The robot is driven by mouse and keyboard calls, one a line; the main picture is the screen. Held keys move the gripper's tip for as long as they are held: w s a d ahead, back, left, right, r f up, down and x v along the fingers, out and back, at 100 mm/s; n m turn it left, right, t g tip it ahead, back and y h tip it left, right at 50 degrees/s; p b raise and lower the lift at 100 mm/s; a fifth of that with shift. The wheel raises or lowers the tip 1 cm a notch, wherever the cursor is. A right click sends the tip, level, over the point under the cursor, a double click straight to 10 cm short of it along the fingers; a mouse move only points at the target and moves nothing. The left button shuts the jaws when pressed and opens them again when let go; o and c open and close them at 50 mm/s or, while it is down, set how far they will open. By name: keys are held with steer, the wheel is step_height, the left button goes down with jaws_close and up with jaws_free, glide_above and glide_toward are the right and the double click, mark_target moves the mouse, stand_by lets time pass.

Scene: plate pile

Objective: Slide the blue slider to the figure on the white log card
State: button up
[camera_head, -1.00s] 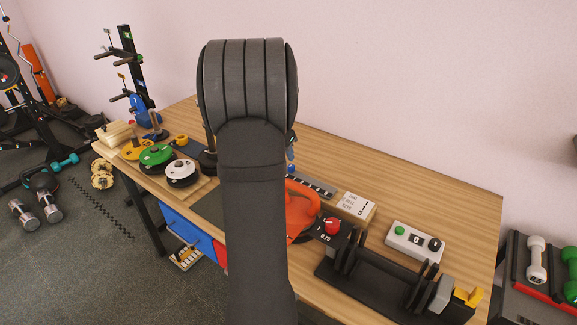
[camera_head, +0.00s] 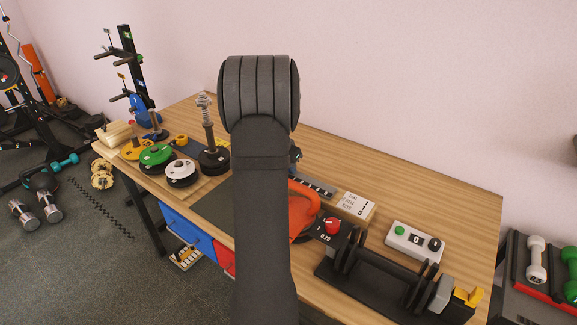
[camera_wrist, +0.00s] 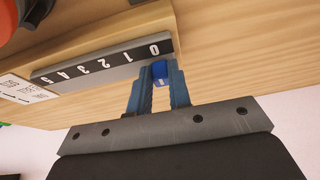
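The blue slider (camera_wrist: 160,71) shows in the wrist view at the 0 end of a dark scale strip (camera_wrist: 105,62) with white figures. My gripper (camera_wrist: 160,78) has one blue finger on each side of the slider; its fingertips are very close to it, but I cannot tell whether they press on it. In the head view the scale (camera_head: 317,187) is partly behind my arm, which hides the slider and my fingers. The white log card (camera_head: 356,205) is on a wooden block right of the scale; its large figure looks like 1.5. Part of the card (camera_wrist: 25,89) shows in the wrist view.
Right of my arm are an orange object (camera_head: 304,212), a red knob (camera_head: 332,226), a box with a green button (camera_head: 415,241) and a black cradle (camera_head: 375,285). Plates (camera_head: 157,155) and a post (camera_head: 208,130) stand left. The back right tabletop is clear.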

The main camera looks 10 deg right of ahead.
mark_target(301, 175)
jaws_close()
steer(key=shift+s+d, duration=1.35)
steer(key=shift+d, duration=0.05)
steer(key=o, duration=0.7)
jaws_free()
steer(key=shift+r, duration=0.15)
steer(key=v, duration=1.7)
steer(key=shift+a+r, duration=0.1)
